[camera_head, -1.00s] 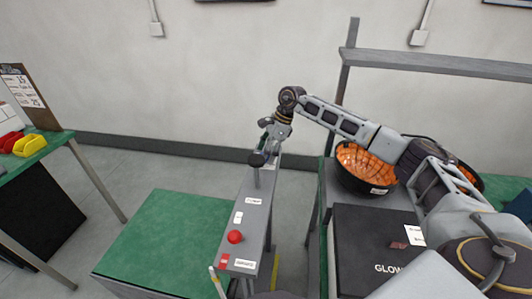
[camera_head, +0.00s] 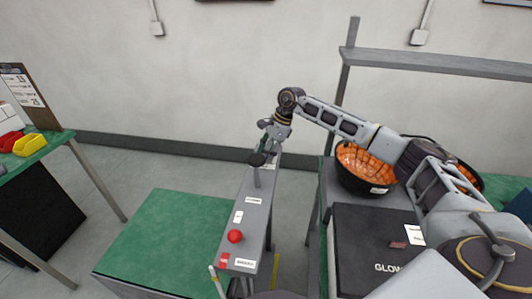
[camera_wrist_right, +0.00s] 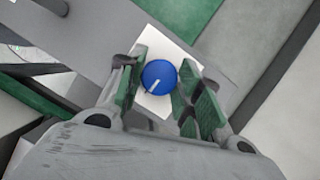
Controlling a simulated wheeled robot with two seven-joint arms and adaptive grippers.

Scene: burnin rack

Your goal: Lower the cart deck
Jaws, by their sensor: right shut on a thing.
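A low green-topped deck (camera_head: 170,232), which I take for the cart deck, sits at the lower middle of the head view. Beside it on the right runs a narrow grey control panel (camera_head: 241,222) with a red button (camera_head: 235,236) and a black-topped lever (camera_head: 258,159). My right gripper (camera_head: 268,137) is at the panel's far end. My left gripper is not in view.
At the right stand a black box (camera_head: 372,245) and a black bowl of orange pieces (camera_head: 366,168), close under my right arm. A grey rack frame (camera_head: 440,64) rises behind. A green table (camera_head: 40,149) with red and yellow bins is at the left. Floor between is clear.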

